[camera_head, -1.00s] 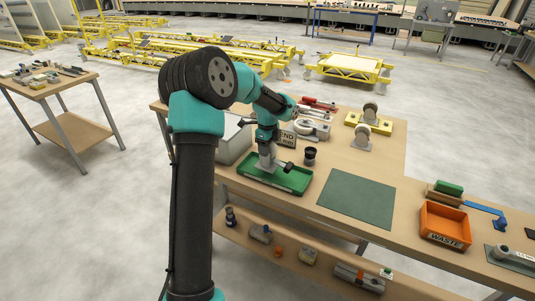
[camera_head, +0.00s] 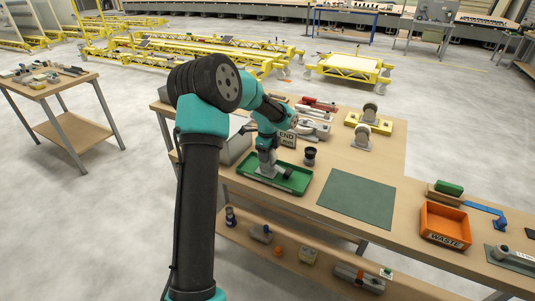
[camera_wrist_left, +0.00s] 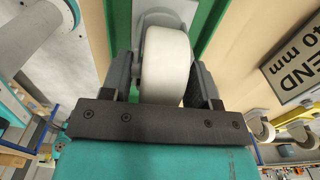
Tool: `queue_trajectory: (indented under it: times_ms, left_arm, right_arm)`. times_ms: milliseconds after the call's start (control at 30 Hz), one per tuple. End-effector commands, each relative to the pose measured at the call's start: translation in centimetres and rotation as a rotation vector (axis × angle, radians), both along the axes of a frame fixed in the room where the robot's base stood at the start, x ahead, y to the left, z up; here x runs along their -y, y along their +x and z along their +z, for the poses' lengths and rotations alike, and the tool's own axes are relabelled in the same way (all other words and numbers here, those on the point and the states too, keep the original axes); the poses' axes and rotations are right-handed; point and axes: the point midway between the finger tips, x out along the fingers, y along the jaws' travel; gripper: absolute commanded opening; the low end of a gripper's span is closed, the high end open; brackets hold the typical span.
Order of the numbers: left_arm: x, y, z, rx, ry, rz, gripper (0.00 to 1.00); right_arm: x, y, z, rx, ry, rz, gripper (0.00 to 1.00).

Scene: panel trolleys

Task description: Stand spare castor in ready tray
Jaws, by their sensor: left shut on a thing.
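The spare castor (camera_wrist_left: 166,62) has a pale wheel and a grey plate, and in the left wrist view the wheel sits between my two dark fingers. My left gripper (camera_head: 272,170) is shut on it, low over the green ready tray (camera_head: 300,187) in the head view. The tray's green rim (camera_wrist_left: 205,30) also shows beside the castor in the wrist view. The castor's plate lies at the far side of the wheel; whether it touches the tray floor I cannot tell. My right gripper is not in view.
An END sign (camera_head: 288,139) and a dark cup (camera_head: 310,156) stand close behind the tray. Two other castors (camera_head: 362,137) stand at the back right. A green mat (camera_head: 357,198) lies clear to the right, then an orange WASTE bin (camera_head: 445,226).

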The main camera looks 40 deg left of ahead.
Motion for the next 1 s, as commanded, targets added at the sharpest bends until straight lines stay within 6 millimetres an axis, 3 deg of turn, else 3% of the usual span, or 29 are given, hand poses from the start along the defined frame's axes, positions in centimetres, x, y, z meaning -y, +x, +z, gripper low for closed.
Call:
queue_trajectory:
  times_ms: [67, 100, 300, 667, 867, 1000]
  left_arm:
    - [0.0, 0.0, -0.1, 0.001, 0.0, 0.0, 0.02]
    - [0.0, 0.0, -0.2, -0.001, 0.0, 0.0, 0.59]
    - [0.0, 0.0, -0.2, -0.001, 0.0, 0.0, 0.78]
    - [0.0, 0.0, 0.1, 0.0, 0.0, 0.0, 0.8]
    - [0.0, 0.1, 2.1, 0.002, 0.0, 0.001, 0.8]
    - [0.0, 0.1, 4.5, 0.004, 0.001, 0.0, 0.8]
  right_arm:
    - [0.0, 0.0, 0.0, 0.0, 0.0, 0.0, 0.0]
    - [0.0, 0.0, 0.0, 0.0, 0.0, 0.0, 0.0]
    - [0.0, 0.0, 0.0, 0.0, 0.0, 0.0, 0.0]
    - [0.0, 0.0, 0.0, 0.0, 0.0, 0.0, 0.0]
    - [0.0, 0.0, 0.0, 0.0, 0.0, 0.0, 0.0]
    - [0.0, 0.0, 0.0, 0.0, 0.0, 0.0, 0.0]
